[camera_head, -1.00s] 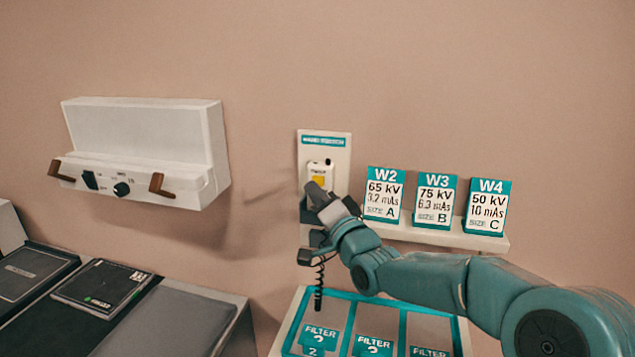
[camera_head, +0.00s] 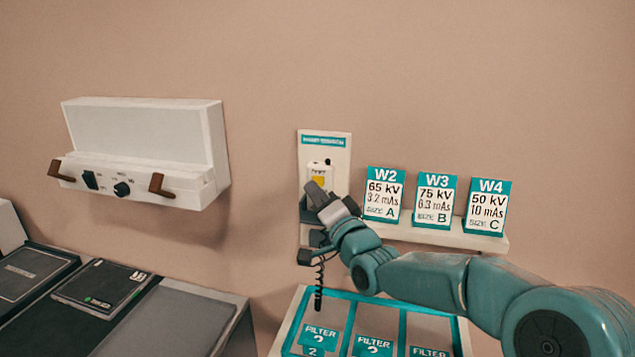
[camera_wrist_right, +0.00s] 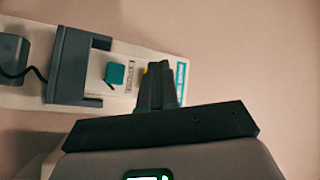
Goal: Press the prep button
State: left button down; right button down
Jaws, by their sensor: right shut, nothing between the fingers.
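The yellow prep button (camera_head: 319,180) is on a white hand switch (camera_head: 320,169) held on a white wall plate (camera_head: 337,150). My right gripper (camera_head: 312,188) is shut and empty, its tips at the lower edge of the button in the head view. I cannot tell whether they touch it. A teal button or block (camera_wrist_right: 115,74) sits near the fingers there. My left gripper is not in view.
A shelf (camera_head: 430,233) with W2, W3 and W4 cards stands close to the right of the plate. A coiled cord (camera_head: 319,285) hangs below. A filter tray (camera_head: 282,340) lies underneath. A white control box (camera_head: 140,140) is on the wall at left.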

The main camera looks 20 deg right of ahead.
jog(key=shift+w+d, duration=0.1)
jog(key=shift+w, duration=0.05)
jog(key=shift+w+d, duration=0.15)
jog(key=shift+w, duration=0.1)
jog(key=shift+w+d+b, duration=0.25)
jog(key=shift+w+b, duration=0.05)
jog(key=shift+w, duration=0.1)
dwell(0.9)
jog(key=shift+s+a+b, duration=0.5)
jog(key=shift+s+b, duration=0.3)
jog(key=shift+b, duration=0.15)
